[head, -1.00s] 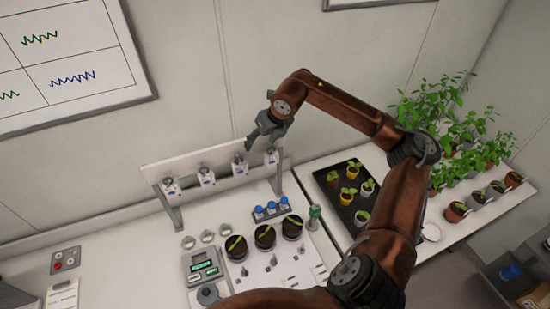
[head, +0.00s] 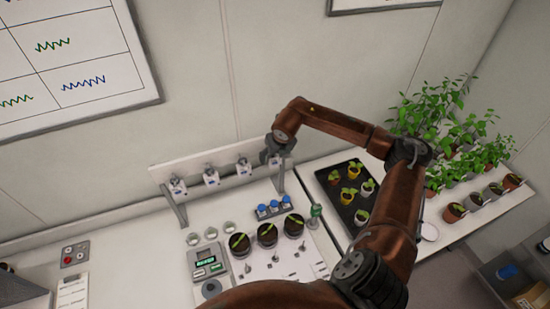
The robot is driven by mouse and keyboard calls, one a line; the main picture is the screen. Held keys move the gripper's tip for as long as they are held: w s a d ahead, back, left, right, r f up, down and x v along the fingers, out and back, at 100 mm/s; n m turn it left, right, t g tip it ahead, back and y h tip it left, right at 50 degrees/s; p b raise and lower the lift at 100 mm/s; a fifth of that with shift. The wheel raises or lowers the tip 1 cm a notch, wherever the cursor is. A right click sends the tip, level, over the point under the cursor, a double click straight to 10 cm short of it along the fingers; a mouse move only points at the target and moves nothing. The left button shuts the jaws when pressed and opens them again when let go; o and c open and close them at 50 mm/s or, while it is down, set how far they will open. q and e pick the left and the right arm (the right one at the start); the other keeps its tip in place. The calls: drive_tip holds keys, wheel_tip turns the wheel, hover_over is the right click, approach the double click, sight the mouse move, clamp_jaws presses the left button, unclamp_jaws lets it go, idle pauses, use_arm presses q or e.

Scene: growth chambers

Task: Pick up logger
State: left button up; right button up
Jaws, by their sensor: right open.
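Small white devices with blue marks, likely the loggers, hang in a row on a white rack (head: 163,172) against the back wall. Three show clearly: the left one (head: 178,187), the middle one (head: 211,178) and the right one (head: 244,168). My right gripper (head: 271,158) is open at the rack's right end. It covers the place where a fourth device hung in the earlier view, so that one is mostly hidden. I cannot tell whether the fingers touch it. My left gripper is not in view.
Below the rack stand a blue-capped vial holder (head: 273,209), dark seedling pots (head: 267,235), a green-topped bottle (head: 316,211) and a grey meter (head: 207,262). A black plant tray (head: 333,181) is on the right table.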

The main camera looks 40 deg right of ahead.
drive_tip(key=c, duration=1.3)
drive_tip(key=shift+o, duration=0.2)
